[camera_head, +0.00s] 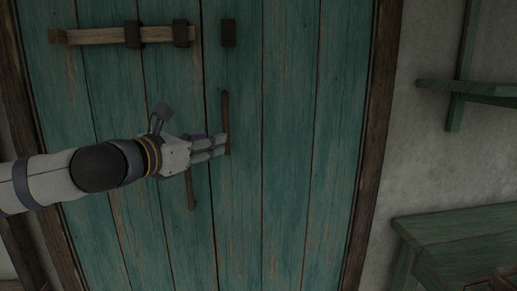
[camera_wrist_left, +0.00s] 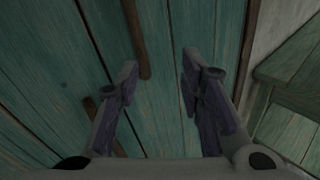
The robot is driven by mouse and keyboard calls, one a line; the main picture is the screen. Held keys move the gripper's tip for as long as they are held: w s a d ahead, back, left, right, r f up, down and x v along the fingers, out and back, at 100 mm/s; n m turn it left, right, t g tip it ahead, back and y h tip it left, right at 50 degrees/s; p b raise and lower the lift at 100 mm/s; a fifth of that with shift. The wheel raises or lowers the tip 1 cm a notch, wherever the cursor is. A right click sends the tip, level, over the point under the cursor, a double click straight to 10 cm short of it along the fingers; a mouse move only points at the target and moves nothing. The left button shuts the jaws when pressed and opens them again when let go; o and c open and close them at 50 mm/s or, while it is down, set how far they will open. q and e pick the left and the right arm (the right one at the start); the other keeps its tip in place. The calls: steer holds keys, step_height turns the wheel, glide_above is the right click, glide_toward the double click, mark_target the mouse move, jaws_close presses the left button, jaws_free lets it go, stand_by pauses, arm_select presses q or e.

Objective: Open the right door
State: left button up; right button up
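The teal plank right door (camera_head: 290,150) fills the middle of the head view and looks closed. Its upright dark handle (camera_head: 226,110) stands close to the seam between the doors. My left gripper (camera_head: 226,147) reaches in from the left, with its fingertips at the lower part of this handle. In the left wrist view, the two fingers (camera_wrist_left: 160,62) are apart. The handle's lower end (camera_wrist_left: 139,40) shows between them, nearer the left finger; I cannot tell whether they touch. My right gripper is not in view.
The left door (camera_head: 110,100) has its own handle (camera_head: 190,190), partly behind my gripper. A wooden latch bar (camera_head: 100,36) sits in brackets on the left door, clear of the right door's bracket (camera_head: 229,33). A green shelf (camera_head: 470,88) and a green bench (camera_head: 460,228) stand at the right.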

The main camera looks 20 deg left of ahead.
mark_target(223, 116)
arm_select(q)
steer(key=w+r+b, duration=0.1)
steer(key=w, duration=0.2)
steer(key=w+a+r+n+b, duration=0.1)
steer(key=w, duration=0.3)
steer(key=w+a+r+n+t+b, duration=0.1)
steer(key=w, duration=0.2)
steer(key=shift+w, duration=0.35)
steer(key=shift+w+r, duration=0.1)
steer(key=shift+w, duration=0.3)
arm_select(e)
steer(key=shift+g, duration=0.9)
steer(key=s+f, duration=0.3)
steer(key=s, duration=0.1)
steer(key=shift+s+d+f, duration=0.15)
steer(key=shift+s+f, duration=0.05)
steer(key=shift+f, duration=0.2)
arm_select(q)
steer(key=shift+r, duration=0.1)
jaws_close()
